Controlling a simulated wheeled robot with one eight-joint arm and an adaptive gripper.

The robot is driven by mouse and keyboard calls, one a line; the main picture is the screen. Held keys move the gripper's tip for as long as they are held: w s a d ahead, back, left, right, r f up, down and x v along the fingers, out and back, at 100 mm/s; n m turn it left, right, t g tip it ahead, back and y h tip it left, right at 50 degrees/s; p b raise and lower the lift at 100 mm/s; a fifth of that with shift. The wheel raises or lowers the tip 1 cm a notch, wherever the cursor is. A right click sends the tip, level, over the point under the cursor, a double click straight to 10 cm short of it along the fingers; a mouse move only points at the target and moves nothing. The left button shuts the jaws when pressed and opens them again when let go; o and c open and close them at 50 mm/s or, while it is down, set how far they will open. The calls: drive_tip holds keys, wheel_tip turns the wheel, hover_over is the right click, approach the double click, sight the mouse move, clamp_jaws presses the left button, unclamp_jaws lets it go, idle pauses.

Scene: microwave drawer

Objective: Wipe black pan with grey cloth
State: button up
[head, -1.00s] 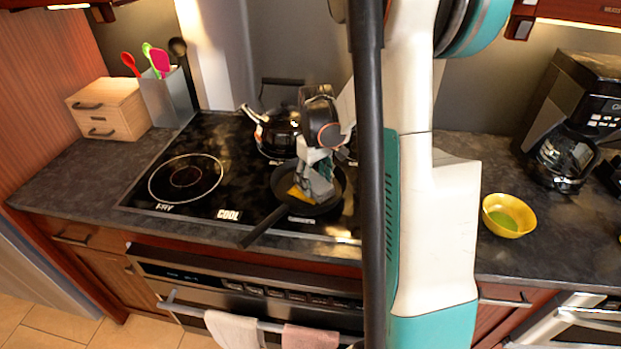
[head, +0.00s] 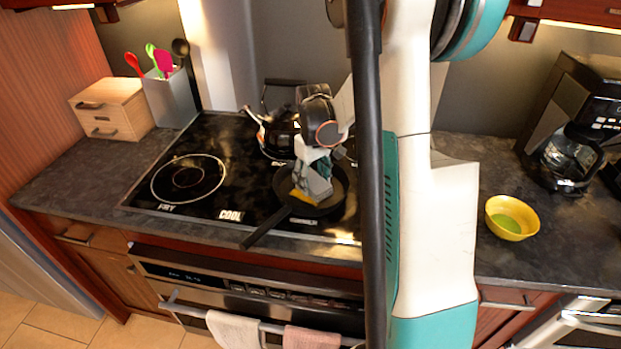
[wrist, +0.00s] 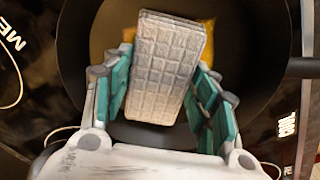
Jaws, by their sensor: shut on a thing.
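The black pan (head: 335,199) sits on the front right of the cooktop, its handle pointing to the lower left. The grey cloth (wrist: 168,68), a waffle-patterned pad, is between the fingers of my gripper (wrist: 165,100). In the head view the cloth (head: 318,186) is over the inside of the pan; I cannot tell whether it touches the bottom. My gripper (head: 314,165) is shut on the cloth and points down into the pan. A yellow-orange patch (wrist: 206,35) shows in the pan behind the cloth, partly hidden by it.
A black kettle (head: 281,135) stands right behind the pan. The left of the cooktop (head: 215,165) is clear. A utensil holder (head: 170,97) and a small wooden drawer box (head: 113,108) stand at the left. A yellow bowl (head: 510,218) and a coffee maker (head: 575,125) are at the right.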

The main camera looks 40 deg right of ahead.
drive_tip(key=shift+s+d+f, duration=0.1)
drive_tip(key=shift+s+d, duration=0.1)
drive_tip(key=shift+s, duration=0.6)
drive_tip(key=shift+w+a, duration=0.2)
drive_tip(key=shift+w, duration=0.5)
drive_tip(key=shift+w+a, duration=0.2)
drive_tip(key=shift+w, duration=0.45)
drive_tip(key=shift+s, duration=0.15)
drive_tip(key=shift+s+d+r, duration=0.1)
drive_tip(key=shift+s+d, duration=0.15)
drive_tip(key=shift+s, duration=0.35)
drive_tip(key=shift+s+d+r, duration=0.1)
drive_tip(key=shift+s+d, duration=0.1)
drive_tip(key=shift+s, duration=0.4)
drive_tip(key=shift+r, duration=0.35)
drive_tip(key=shift+a, duration=0.1)
